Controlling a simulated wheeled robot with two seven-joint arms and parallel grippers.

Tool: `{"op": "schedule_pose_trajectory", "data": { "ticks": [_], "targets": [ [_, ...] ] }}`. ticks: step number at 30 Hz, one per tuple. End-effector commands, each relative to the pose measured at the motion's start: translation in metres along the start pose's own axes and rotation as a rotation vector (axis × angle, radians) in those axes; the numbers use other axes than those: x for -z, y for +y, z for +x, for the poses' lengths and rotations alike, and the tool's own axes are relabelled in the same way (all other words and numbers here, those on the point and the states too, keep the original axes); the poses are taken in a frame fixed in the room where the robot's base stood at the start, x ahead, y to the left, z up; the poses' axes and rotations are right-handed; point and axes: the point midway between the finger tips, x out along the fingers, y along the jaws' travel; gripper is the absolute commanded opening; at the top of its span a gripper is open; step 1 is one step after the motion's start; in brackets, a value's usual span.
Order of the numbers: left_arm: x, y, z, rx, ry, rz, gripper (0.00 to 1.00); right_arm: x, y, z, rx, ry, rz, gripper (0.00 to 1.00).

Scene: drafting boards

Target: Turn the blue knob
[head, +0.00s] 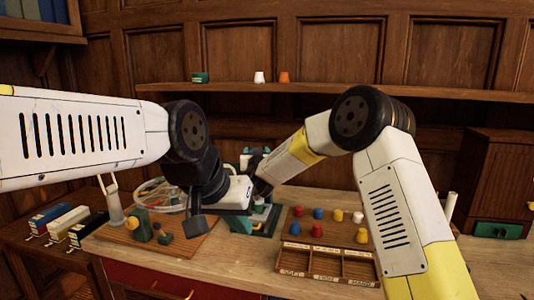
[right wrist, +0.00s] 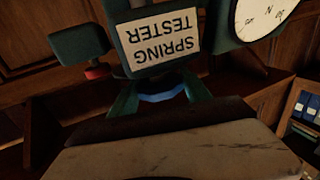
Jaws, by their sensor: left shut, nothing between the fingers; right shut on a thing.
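The spring tester, a dark green device with a white label, shows in the right wrist view (right wrist: 163,42), upside down there. Its blue knob (right wrist: 164,96) sits just below the label in that picture. My right gripper (right wrist: 162,103) is shut on the blue knob, one green finger at each side. In the head view the knob is hidden behind my arms, and only parts of the tester (head: 265,222) show. My left gripper (head: 239,226) points down in front of the tester, shut and empty.
A round white dial (right wrist: 262,14) stands beside the label. On the bench, a board with several coloured knobs (head: 318,213) lies to the right, above a sorting tray (head: 327,262). A wooden board with green parts (head: 180,247) lies to the left.

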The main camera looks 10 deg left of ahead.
Motion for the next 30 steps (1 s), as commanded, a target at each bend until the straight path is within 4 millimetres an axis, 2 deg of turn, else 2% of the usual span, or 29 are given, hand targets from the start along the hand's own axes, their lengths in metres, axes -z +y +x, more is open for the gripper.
{"op": "schedule_pose_trajectory", "data": {
  "ticks": [17, 18, 20, 21, 30],
  "targets": [
    [0.0, 0.0, 0.0, 0.0, 0.0, 0.0, 0.0, -0.0001, 0.0003, 0.0003, -0.041, 0.0, 0.0, 0.16],
    [0.0, 0.0, 0.0, 0.0, 0.0, 0.0, 0.0, -0.0001, 0.0003, 0.0003, -0.041, 0.0, 0.0, 0.62],
    [0.0, 0.0, 0.0, 0.0, 0.0, 0.0, 0.0, -0.0001, 0.0003, 0.0003, -0.041, 0.0, 0.0, 0.74],
    [0.0, 0.0, 0.0, 0.0, 0.0, 0.0, 0.0, -0.0001, 0.0003, 0.0003, -0.041, 0.0, 0.0, 0.78],
    [0.0, 0.0, 0.0, 0.0, 0.0, 0.0, 0.0, 0.0, 0.0001, -0.0007, -0.041, 0.0, 0.0, 0.78]
  ]
}}
